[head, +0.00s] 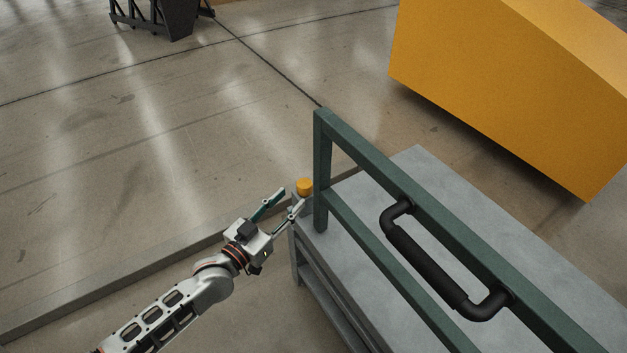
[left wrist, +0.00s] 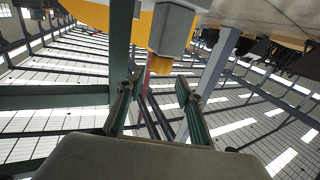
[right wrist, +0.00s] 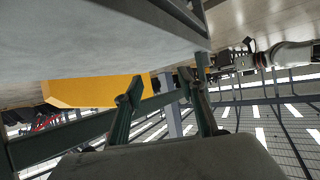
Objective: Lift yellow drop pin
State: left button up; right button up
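The yellow drop pin (head: 304,187) shows as a small round yellow knob at the near left corner of the grey cart, beside the green frame's post. In the left wrist view, a yellow knob end (left wrist: 160,65) sticks out of a grey housing (left wrist: 175,32), beyond the fingertips. My left gripper (head: 293,195) is open, its two fingers pointing at the pin, with one tip close to it. The same open gripper shows in the left wrist view (left wrist: 159,82) with nothing between its fingers. My right gripper (right wrist: 164,85) is open and empty, seen only in its own wrist view.
The green frame (head: 345,152) with a black handle (head: 430,270) rises over the grey cart top (head: 420,175), just right of the pin. A large yellow block (head: 500,85) stands at the back right. Open floor (head: 130,140) lies to the left.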

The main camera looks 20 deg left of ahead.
aim_at(300, 190)
pick_arm(q)
jog(key=shift+w, duration=0.45)
jog(key=b+x, duration=0.1)
jog(key=x, duration=0.4)
jog(key=shift+w+d, duration=0.1)
jog(key=shift+w, duration=0.15)
jog(key=shift+w+d+r+b, duration=0.15)
jog(key=shift+w+b, duration=0.25)
jog(key=shift+w, duration=0.3)
pick_arm(e)
jog(key=shift+w+a+r+m, duration=0.3)
jog(key=shift+a+r, duration=0.3)
jog(key=shift+a, duration=0.05)
pick_arm(q)
jog(key=shift+c, duration=0.3)
